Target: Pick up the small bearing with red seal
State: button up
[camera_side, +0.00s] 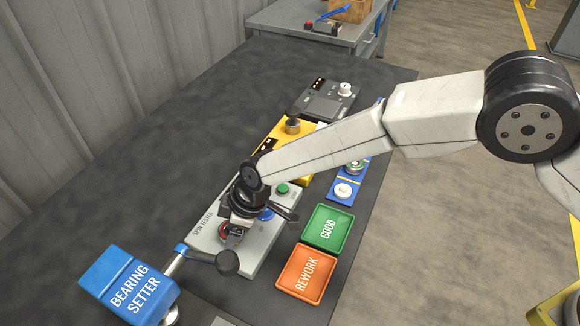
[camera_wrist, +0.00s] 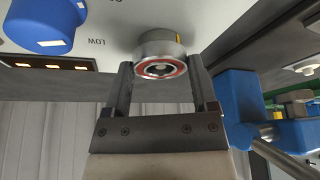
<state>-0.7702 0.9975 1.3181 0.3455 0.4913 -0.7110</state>
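The small bearing with the red seal (camera_wrist: 160,69) is a silver ring with a red face and a dark centre. In the wrist view it is between the tips of my gripper's two fingers (camera_wrist: 162,80). Its edges line up closely with both fingers, and I cannot tell whether they touch it. In the side view my gripper (camera_side: 236,233) is low over the grey spin tester (camera_side: 265,252), with a red ring showing beside it. The bearing is at or just off the tester's face; contact is unclear.
Green GOOD (camera_side: 328,228) and orange REWORK (camera_side: 306,273) trays are right of the tester. A blue bearing setter (camera_side: 130,285) with a dark-knobbed lever stands close at front left. A blue knob (camera_wrist: 45,22) is near my fingers. The dark table's left side is clear.

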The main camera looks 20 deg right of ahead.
aim_at(225, 230)
grip_shut()
jog(key=shift+r, duration=0.15)
jog(key=shift+r, duration=0.45)
notch_tip(225, 230, up, 2)
jog(key=s+d+r, duration=0.9)
jog(key=s, duration=0.1)
jog(key=shift+s+r, duration=0.35)
jog(key=shift+r, duration=0.05)
